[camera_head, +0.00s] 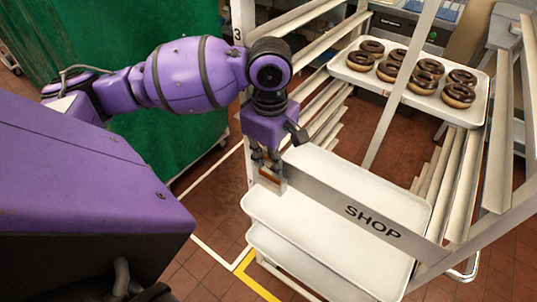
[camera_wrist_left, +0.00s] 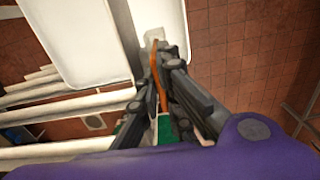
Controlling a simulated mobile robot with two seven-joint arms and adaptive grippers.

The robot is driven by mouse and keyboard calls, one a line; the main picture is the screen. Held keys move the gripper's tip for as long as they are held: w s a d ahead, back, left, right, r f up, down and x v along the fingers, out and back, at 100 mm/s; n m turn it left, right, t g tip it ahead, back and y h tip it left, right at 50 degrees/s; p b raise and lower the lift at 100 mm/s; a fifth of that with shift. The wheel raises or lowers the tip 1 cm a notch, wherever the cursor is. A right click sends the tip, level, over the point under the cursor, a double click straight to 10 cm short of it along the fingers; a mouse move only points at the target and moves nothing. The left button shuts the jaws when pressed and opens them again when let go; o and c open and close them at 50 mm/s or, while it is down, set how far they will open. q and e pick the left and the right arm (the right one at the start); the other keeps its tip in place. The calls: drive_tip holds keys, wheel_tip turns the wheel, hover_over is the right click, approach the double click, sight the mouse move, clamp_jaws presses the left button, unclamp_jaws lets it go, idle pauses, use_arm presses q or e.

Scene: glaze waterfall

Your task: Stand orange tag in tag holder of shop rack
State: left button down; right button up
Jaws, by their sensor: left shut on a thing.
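The orange tag (camera_wrist_left: 155,68) is a thin upright strip between the fingers of my left gripper (camera_wrist_left: 160,100) in the left wrist view. Its far end is at a small pale block (camera_wrist_left: 154,35) on the rack, probably the tag holder; I cannot tell whether the tag is inside it. In the head view my left gripper (camera_head: 268,165) points down at the left end of the shop rack's bar (camera_head: 340,205) marked SHOP. It is shut on the tag, which shows there only as a small brownish-orange patch (camera_head: 271,179). My right gripper is not in view.
White trays (camera_head: 320,245) sit in the rack below and behind the SHOP bar. A tray (camera_head: 475,113) of chocolate-glazed doughnuts lies at the rack's far side. A slanted rack post (camera_head: 400,90) crosses the middle. A green panel (camera_head: 170,120) stands behind my left arm.

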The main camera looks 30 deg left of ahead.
use_arm(q)
drive_tip(key=shift+s+d, duration=0.1)
drive_tip(key=shift+f, duration=0.15)
drive_tip(key=c, duration=2.2)
unclamp_jaws()
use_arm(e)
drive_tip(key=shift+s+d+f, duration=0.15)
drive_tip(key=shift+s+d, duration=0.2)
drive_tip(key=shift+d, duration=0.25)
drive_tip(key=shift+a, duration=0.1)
use_arm(q)
drive_tip(key=shift+r, duration=0.45)
wheel_tip(320, 180, up, 12)
drive_tip(key=shift+f, duration=0.25)
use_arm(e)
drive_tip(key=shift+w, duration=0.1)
